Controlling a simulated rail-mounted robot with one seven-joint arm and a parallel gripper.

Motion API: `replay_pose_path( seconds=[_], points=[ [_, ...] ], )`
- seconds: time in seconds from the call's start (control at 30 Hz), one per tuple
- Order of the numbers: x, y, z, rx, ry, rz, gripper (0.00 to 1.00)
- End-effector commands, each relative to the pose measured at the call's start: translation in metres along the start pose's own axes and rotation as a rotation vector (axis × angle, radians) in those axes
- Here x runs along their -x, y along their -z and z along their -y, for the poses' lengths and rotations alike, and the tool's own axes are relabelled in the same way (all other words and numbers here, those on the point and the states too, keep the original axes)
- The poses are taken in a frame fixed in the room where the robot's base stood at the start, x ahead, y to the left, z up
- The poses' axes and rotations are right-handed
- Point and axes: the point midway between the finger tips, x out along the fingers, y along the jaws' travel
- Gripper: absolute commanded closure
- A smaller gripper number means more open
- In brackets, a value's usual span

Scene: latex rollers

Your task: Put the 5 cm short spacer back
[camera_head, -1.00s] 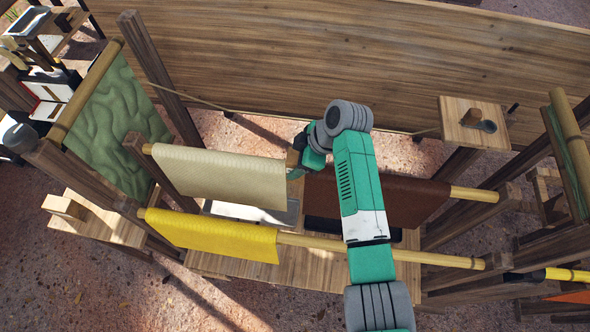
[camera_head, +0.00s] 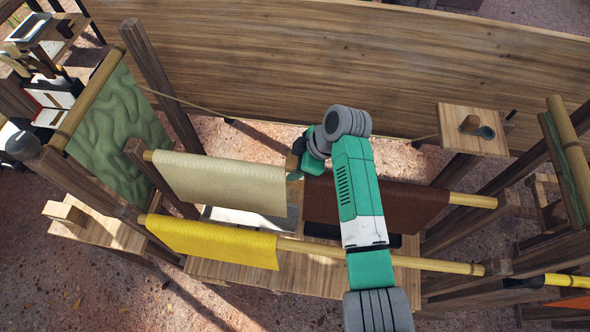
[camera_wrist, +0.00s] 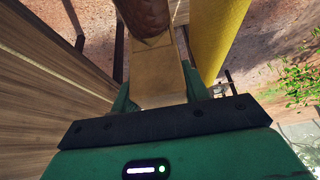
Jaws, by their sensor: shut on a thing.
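My gripper (camera_head: 295,172) is over the middle of the rack, between the cream sheet (camera_head: 220,182) and the brown sheet (camera_head: 375,204), mostly behind my arm. In the wrist view my gripper (camera_wrist: 156,88) has its green fingers closed on the sides of a pale wooden block (camera_wrist: 157,72), which looks like the short spacer. The same block (camera_head: 291,162) shows only as a small piece in the head view. Its far end lies close to a dark brown round-sided thing (camera_wrist: 147,16); I cannot tell whether they touch.
A yellow sheet (camera_head: 212,242) hangs on the front pole (camera_head: 380,258). A wooden block (camera_head: 65,212) stands on the left ledge. A small stand (camera_head: 470,143) at right holds another block and a grey round piece. A long plank wall (camera_head: 340,60) runs behind.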

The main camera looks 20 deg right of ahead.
Motion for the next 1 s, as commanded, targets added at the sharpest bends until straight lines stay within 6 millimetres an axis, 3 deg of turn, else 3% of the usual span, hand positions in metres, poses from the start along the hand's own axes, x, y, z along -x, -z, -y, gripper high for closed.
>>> replay_pose_path(
  seconds=[0.47,1.0],
  points=[
    [0.008,0.004,0.0,0.001,0.0,0.0,0.82],
    [0.054,0.03,0.0,0.0,0.0,0.0,0.82]
  ],
)
